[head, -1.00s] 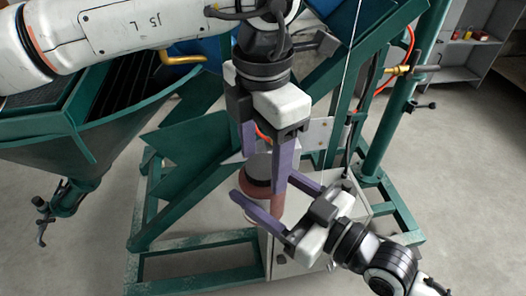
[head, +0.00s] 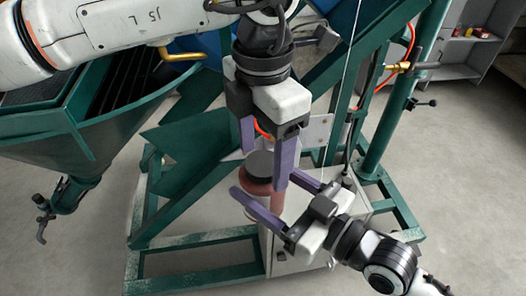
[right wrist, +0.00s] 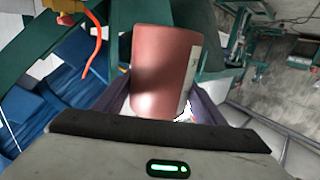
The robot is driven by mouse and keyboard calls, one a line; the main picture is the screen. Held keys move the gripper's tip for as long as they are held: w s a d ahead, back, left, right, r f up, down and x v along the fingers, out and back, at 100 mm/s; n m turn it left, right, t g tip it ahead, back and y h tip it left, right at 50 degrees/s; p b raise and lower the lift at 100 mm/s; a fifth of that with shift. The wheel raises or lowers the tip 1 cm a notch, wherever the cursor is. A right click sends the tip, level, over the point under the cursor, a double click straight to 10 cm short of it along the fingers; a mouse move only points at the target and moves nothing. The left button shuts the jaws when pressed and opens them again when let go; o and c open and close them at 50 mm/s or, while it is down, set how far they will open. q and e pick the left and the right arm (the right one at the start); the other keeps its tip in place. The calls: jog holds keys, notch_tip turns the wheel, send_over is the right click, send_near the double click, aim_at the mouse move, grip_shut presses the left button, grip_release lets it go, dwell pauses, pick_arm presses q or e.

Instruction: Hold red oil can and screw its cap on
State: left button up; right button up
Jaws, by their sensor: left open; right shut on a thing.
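The red oil can (head: 262,189) stands upright between the purple fingers of my right gripper (head: 264,184), which is shut on it. In the right wrist view the can (right wrist: 162,72) shows as a plain red cylinder with a pale label at its right edge. A round grey top (head: 261,163) sits above the red wall, partly behind a finger; I cannot tell if it is the cap or the can's own lid. My left gripper (head: 265,168) is above, pointing down, open, with its fingers on either side of this top.
A green steel frame (head: 200,244) with a pale cabinet (head: 292,262) stands below and behind the can. A green hopper (head: 95,140) is at the left. A grey shelf (head: 462,55) is at the back right. Concrete floor is clear at the right.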

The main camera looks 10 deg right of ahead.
pick_arm(q)
notch_tip(320, 180, up, 12)
pick_arm(e)
jog(key=shift+r, duration=0.1)
pick_arm(q)
jog(key=shift+d+f, duration=0.1)
jog(key=shift+f, duration=0.05)
dwell(0.6)
